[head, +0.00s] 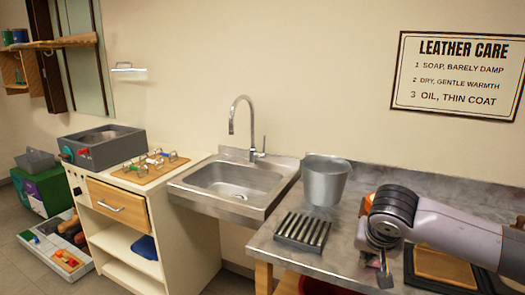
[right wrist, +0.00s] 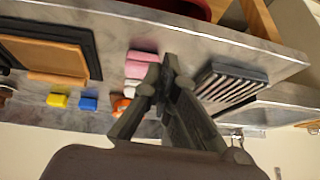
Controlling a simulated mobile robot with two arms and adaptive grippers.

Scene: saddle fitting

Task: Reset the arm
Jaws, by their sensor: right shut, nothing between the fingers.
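My right arm (head: 455,235) comes in from the right in the head view, over the metal counter (head: 345,215). Its gripper (head: 384,277) points down in front of the arm's dark wrist, above the counter. In the right wrist view the gripper's dark fingers (right wrist: 160,82) are shut with nothing between them. My left arm and gripper are not in view.
A slatted dark rack (head: 302,232) and a metal bucket (head: 325,180) stand left of my right gripper. A brown board in a dark tray (right wrist: 50,50), a pink block (right wrist: 140,62), a yellow block (right wrist: 57,100) and a blue block (right wrist: 88,102) lie on the counter. A sink (head: 235,182) is further left.

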